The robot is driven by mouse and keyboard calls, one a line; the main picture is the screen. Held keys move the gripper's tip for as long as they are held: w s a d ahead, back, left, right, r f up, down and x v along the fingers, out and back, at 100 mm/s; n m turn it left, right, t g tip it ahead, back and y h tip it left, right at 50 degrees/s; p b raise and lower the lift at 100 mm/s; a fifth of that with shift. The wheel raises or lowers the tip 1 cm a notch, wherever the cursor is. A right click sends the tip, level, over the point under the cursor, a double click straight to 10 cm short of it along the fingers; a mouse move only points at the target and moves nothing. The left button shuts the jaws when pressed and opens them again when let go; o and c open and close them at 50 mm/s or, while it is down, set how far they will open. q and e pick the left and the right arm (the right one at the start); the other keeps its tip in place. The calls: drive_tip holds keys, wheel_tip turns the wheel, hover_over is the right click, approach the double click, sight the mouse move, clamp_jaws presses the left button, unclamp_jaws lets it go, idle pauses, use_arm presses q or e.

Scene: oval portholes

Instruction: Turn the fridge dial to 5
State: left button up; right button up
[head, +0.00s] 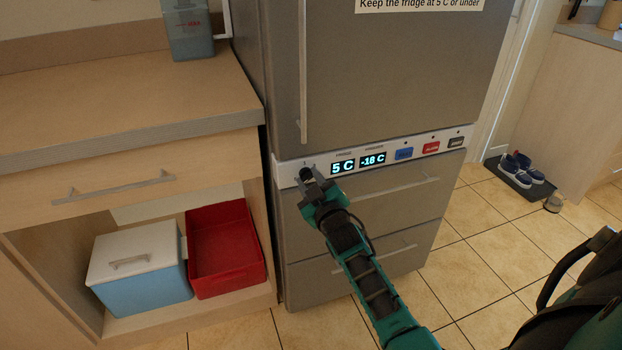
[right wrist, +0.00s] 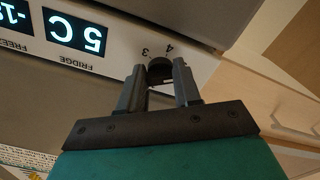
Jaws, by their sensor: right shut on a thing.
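The fridge (head: 375,90) stands in the middle of the head view, with a white control strip (head: 283,172) across it. Its dial (head: 305,174) is a small dark knob at the strip's left end; it also shows in the right wrist view (right wrist: 160,70), with the marks 3 and 4 beside it. The fridge display (head: 342,167) reads 5 C. My right gripper (head: 308,177) is on the dial, its two fingers on either side of it, shut on it; the fingers also show in the right wrist view (right wrist: 159,84). Which mark the dial points to is hard to tell. My left gripper is not in view.
A freezer display (head: 373,160) reads -18 C, beside blue (head: 404,153), red (head: 431,147) and grey buttons. A wooden counter (head: 120,90) stands left, with a red bin (head: 228,277) and a blue box (head: 143,294) below. Shoes (head: 520,165) lie right; tiled floor between is clear.

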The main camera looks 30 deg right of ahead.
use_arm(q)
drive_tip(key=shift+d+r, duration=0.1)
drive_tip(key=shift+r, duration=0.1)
use_arm(e)
drive_tip(key=shift+m, duration=0.3)
drive_tip(key=o, duration=1.1)
drive_tip(key=shift+c, duration=0.2)
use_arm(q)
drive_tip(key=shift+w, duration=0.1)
use_arm(e)
drive_tip(key=shift+s, duration=0.15)
